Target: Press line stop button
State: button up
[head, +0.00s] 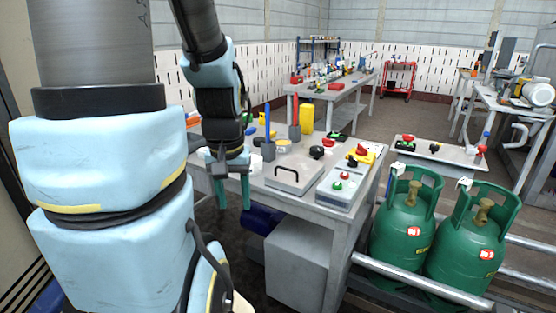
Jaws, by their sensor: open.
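A grey control box (342,190) stands at the front right corner of the near table. On it are a red button (337,186) and a green button (344,176). Behind it, a yellow box (368,157) carries a red mushroom-shaped top (362,150). I see no readable label telling which button is the line stop. My gripper (233,200) hangs at the left front edge of the table, pointing down, with its teal fingers apart and nothing between them. It is well left of the control box and touches no button.
A flat lidded panel with a handle (288,178) lies between my gripper and the control box. Red and blue upright tools (295,112) stand behind. Green gas cylinders (404,222) stand at the right beside metal rails (420,287). A second table (335,92) is farther back.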

aim_at(344, 175)
jog(key=l+u, duration=0.85)
jog(key=k+l+u, duration=0.1)
jog(key=u, duration=0.3)
jog(key=k+l, duration=0.05)
jog(key=l, duration=0.05)
